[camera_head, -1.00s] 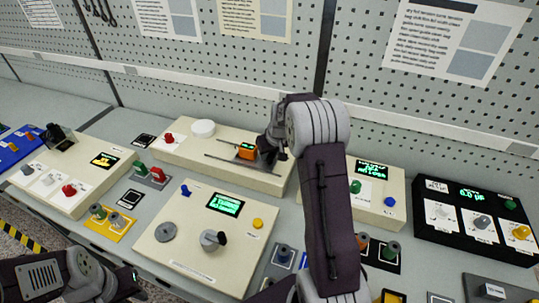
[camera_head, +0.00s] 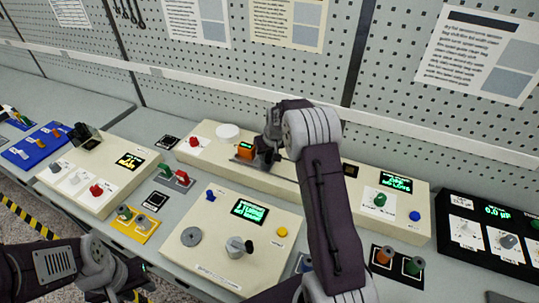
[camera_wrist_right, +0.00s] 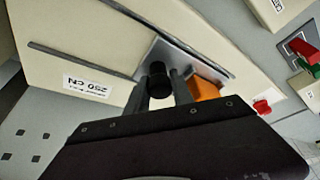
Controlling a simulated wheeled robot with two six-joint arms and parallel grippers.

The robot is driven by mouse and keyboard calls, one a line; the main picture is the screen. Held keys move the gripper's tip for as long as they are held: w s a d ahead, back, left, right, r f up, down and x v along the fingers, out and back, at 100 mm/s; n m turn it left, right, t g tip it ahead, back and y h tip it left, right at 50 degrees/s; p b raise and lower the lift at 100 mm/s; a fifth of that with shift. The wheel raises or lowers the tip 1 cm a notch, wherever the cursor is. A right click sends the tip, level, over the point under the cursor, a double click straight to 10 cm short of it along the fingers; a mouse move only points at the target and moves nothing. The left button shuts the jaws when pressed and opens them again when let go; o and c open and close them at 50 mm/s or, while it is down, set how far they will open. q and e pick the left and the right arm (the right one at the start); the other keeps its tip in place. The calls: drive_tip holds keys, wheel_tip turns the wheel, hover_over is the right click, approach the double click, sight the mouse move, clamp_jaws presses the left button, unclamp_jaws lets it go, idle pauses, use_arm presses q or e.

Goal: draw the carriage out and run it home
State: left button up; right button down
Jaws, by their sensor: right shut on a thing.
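The carriage is a small grey plate (camera_head: 240,160) with an orange block (camera_head: 246,150), on the slotted track of a long cream box (camera_head: 330,182). It sits near the track's left part, close to a white round cap (camera_head: 228,131). My right gripper (camera_head: 268,152) is at the carriage. In the right wrist view the gripper (camera_wrist_right: 160,92) is shut on the black knob (camera_wrist_right: 159,72), beside the orange block (camera_wrist_right: 204,90) on the metal plate (camera_wrist_right: 180,58). My left gripper (camera_head: 138,280) is low at the left, away from the carriage; its fingers are too dark to read.
A cream console (camera_head: 215,262) with a green display stands in front of the box. A red knob (camera_head: 194,142) is on the box's left end, a green knob (camera_head: 380,200) on its right. A black panel (camera_head: 490,250) stands at right. A pegboard wall rises behind.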

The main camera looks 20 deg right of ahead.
drive_tip(key=shift+w+r, duration=0.1)
drive_tip(key=c, duration=1.4)
unclamp_jaws()
drive_tip(key=shift+a, duration=0.1)
drive_tip(key=shift+w+a, duration=0.1)
drive_tip(key=shift+a, duration=0.1)
drive_tip(key=shift+d, duration=0.1)
drive_tip(key=shift+d, duration=0.1)
drive_tip(key=b+v, duration=0.1)
drive_tip(key=v, duration=0.8)
drive_tip(key=shift+s, duration=0.2)
